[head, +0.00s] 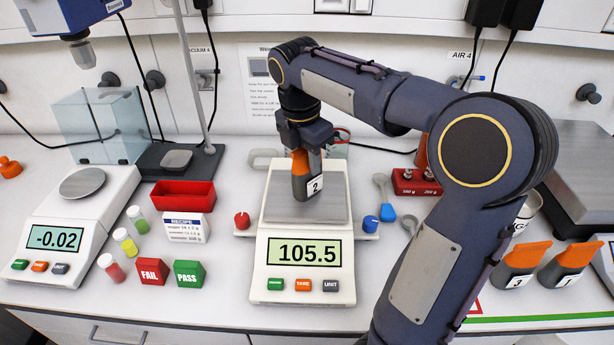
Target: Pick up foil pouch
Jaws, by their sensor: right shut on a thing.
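A foil pouch (303,187), grey with an orange top and a white label "2", is upright at the middle of the pan of the centre scale (335,200). My right gripper (303,152) comes down from above and is shut on the pouch's top. The scale's display reads 105.5. I cannot tell for sure whether the pouch's full weight rests on the pan. Two similar pouches stand at the right, "3" (517,268) and "1" (568,268). My left gripper is not in view.
A left scale (75,215) reads -0.02. Near it are a red tray (183,195), a recipe card (188,227), red FAIL (151,271) and green PASS (189,273) blocks, and small vials. A red weight holder (415,181) stands right of the centre scale. My right arm covers much of the right side.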

